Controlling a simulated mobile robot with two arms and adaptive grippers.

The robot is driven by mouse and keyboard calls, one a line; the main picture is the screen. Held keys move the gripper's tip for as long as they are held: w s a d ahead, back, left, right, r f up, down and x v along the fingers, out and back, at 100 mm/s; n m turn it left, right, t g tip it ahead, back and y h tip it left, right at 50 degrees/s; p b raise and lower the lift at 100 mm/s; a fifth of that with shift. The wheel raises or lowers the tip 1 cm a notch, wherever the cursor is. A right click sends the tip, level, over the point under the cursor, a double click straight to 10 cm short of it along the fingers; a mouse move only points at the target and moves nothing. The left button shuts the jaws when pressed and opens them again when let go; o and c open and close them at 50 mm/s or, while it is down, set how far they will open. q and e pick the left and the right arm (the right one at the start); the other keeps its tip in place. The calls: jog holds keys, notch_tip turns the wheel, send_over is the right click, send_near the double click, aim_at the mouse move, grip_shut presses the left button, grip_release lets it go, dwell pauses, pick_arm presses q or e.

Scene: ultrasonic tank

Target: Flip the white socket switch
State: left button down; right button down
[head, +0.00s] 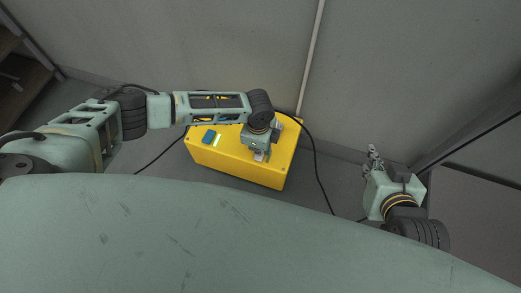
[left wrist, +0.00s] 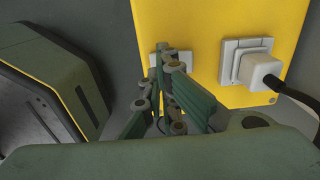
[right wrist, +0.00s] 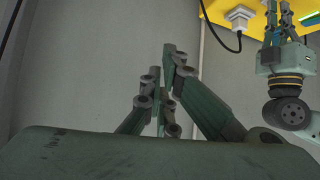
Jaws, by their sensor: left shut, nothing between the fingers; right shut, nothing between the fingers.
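A yellow box (head: 225,158) stands on the floor below my left arm, with a blue panel and a lit strip on top. In the left wrist view, a white switch plate (left wrist: 155,60) on its yellow face is mostly hidden behind my left gripper (left wrist: 168,60). Beside it is a white socket (left wrist: 232,62) with a white plug and black cable in it. My left gripper is shut and empty, its tips over the plate; I cannot tell whether they touch, nor the switch's position. My right gripper (head: 372,155) is shut and empty, apart to the right of the box.
A black cable (head: 316,165) runs from the box down to the floor on the right, and another (head: 160,155) runs on the left. Grey walls (head: 400,70) stand behind. A brown shelf (head: 20,80) is at the far left. The floor between the box and my right gripper is mostly free.

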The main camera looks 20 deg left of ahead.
aim_at(259, 157)
pick_arm(q)
jog(key=shift+r+p, duration=0.9)
jog(key=shift+p, duration=0.05)
jog(key=shift+r+p, duration=0.85)
jog(key=shift+p, duration=0.05)
jog(key=shift+r+p, duration=0.3)
pick_arm(e)
jog(key=s+d+f+g+h, duration=0.1)
jog(key=s+d+f+g, duration=0.1)
jog(key=s, duration=0.4)
jog(key=s+d+f+g, duration=0.2)
jog(key=s+g, duration=0.2)
jog(key=s, duration=0.2)
jog(key=shift+s+g+h, duration=0.3)
jog(key=shift+g+h, duration=0.1)
pick_arm(q)
jog(key=shift+d, duration=0.1)
